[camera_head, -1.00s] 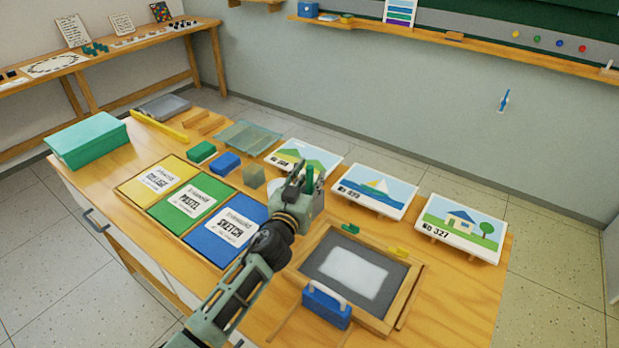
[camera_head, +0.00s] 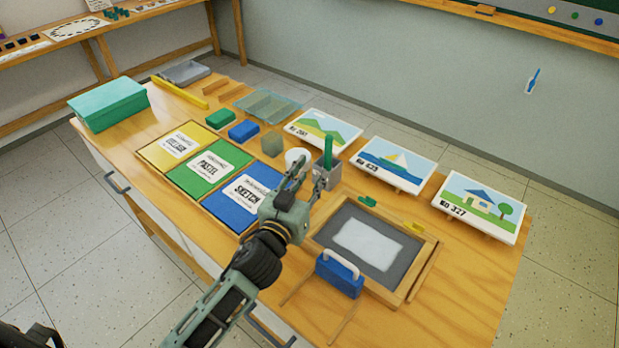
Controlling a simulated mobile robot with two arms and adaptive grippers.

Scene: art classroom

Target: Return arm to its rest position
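My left arm comes in from the lower left, and its gripper (camera_head: 304,178) is over the table beside the blue SKETCH panel (camera_head: 236,207). The fingers look spread, with nothing seen between them. Just beyond the fingers stands a grey holder (camera_head: 328,178) with an upright green stick (camera_head: 328,152) in it. The gripper partly covers the holder, and I cannot tell whether they touch. My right gripper is not in view.
A framed grey board (camera_head: 345,222) and a blue block with a pale handle (camera_head: 339,277) lie right of my wrist. A white round item (camera_head: 297,155) is close behind the fingers. Picture cards (camera_head: 478,207) line the far edge. The table's front right is clear.

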